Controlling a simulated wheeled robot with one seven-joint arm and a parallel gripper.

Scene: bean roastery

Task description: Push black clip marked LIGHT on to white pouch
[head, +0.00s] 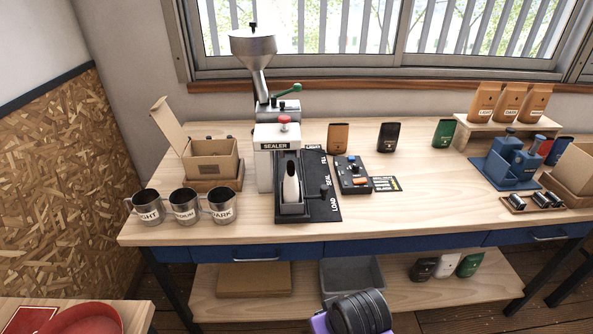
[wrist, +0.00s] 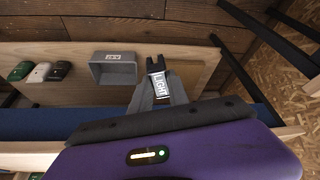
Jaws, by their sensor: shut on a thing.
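My gripper (wrist: 157,92) is shut on the black clip (wrist: 155,64), whose white LIGHT label (wrist: 160,84) faces the wrist camera. The clip's two black prongs point away from my gripper. In the head view only part of my arm shows at the bottom edge; the clip and fingers are hidden there. A white pouch (head: 291,183) stands in the dark holder of the sealer on the bench, well apart from my gripper. Another white pouch (head: 445,266) stands on the lower shelf between a black and a green one; it also shows in the wrist view (wrist: 39,72).
The sealer (head: 277,137) stands mid-bench, with labelled metal mugs (head: 184,206) and an open carton (head: 211,160) to its left. A small black panel (head: 351,175) is to its right. A grey bin (head: 352,275) sits on the lower shelf. Bench front right of the sealer is clear.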

